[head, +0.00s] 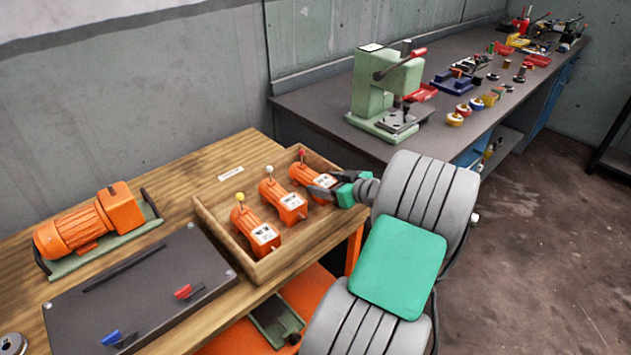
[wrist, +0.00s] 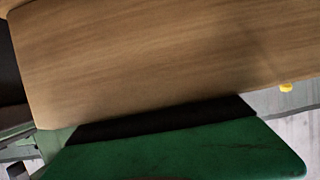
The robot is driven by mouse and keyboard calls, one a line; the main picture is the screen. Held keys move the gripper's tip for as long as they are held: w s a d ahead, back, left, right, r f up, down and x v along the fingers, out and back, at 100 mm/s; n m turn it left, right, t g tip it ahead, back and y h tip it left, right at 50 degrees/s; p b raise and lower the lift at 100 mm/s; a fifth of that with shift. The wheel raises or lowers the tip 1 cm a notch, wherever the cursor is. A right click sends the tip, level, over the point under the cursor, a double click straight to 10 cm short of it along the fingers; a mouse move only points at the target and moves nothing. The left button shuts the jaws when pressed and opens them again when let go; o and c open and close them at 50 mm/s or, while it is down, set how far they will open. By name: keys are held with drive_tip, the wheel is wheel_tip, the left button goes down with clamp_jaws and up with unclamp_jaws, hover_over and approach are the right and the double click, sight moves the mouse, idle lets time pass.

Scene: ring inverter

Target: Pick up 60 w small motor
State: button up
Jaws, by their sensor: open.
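Three small orange motors stand in a row in a wooden tray (head: 285,262): one with a yellow knob (head: 258,232), one with a white knob (head: 285,205), one with a red knob (head: 312,182). Their white labels are too small to read, so I cannot tell which is the 60 w one. My gripper (head: 322,187) is open at the tray's right side, close to the red-knobbed motor and partly in front of it. I cannot tell if it touches. The wrist view shows mostly a plain wooden surface (wrist: 150,60) and no whole motor.
A larger orange motor (head: 90,225) on a green base lies at the left of the wooden table. A dark plate (head: 140,290) with red and blue clips lies in front. A green press (head: 385,90) stands on the grey bench behind.

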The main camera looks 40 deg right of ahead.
drive_tip(key=x, duration=0.2)
drive_tip(key=shift+w+f, duration=0.15)
drive_tip(key=shift+w, duration=0.1)
drive_tip(key=shift+c, duration=0.5)
clamp_jaws()
drive_tip(key=shift+r, duration=0.2)
